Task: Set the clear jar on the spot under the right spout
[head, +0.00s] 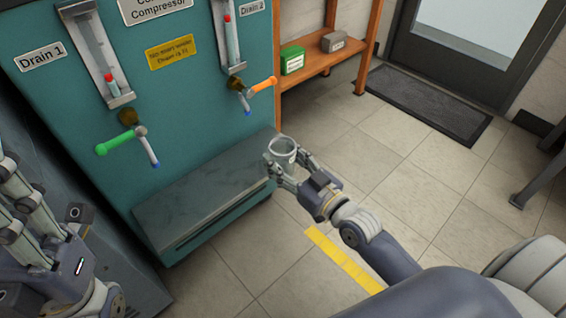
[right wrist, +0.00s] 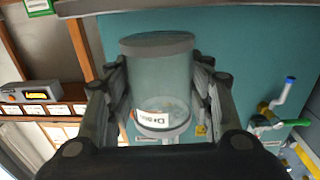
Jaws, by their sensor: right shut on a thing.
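The clear jar (head: 283,152) is upright in my right gripper (head: 285,172), off the right end of the ledge, its opening facing up. The right wrist view shows the jar (right wrist: 157,85) between both fingers (right wrist: 158,95), with a white label on it. The right spout (head: 243,97), with an orange handle and blue tip, is on the teal cabinet under Drain 2, left of and above the jar. The dark ledge (head: 200,185) below the spouts looks bare; no marked spot is discernible. My left gripper (head: 15,200) is at the left edge, partly cut off.
The left spout (head: 147,145) with a green handle (head: 117,144) sticks out over the ledge's left part. An orange shelf (head: 318,62) with a green box (head: 292,60) and a grey box (head: 333,42) stands behind. The tiled floor right of the jar is free.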

